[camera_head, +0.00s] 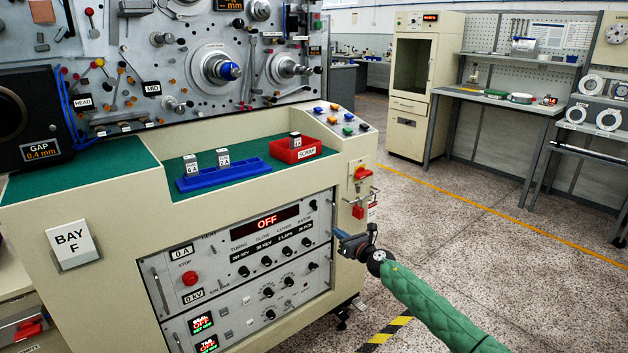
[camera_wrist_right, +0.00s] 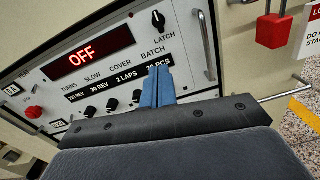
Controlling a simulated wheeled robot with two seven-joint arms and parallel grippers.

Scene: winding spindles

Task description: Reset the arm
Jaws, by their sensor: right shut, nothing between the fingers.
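My right arm, in a green sleeve, comes in from the lower right in the head view. My right gripper (camera_head: 340,235) is in front of the right edge of the machine's control panel (camera_head: 245,250). In the right wrist view its blue fingers (camera_wrist_right: 158,86) are together, with nothing between them. They point at the panel near the "BATCH" label; I cannot tell whether they touch it. My left arm and gripper are not in view.
A blue tray (camera_head: 225,179) with small labelled blocks and a red bin (camera_head: 295,155) sit on the machine's green top. A red padlock (camera_wrist_right: 273,30) hangs right of the panel. The speckled floor (camera_head: 455,235) at right is clear up to a workbench (camera_head: 500,98).

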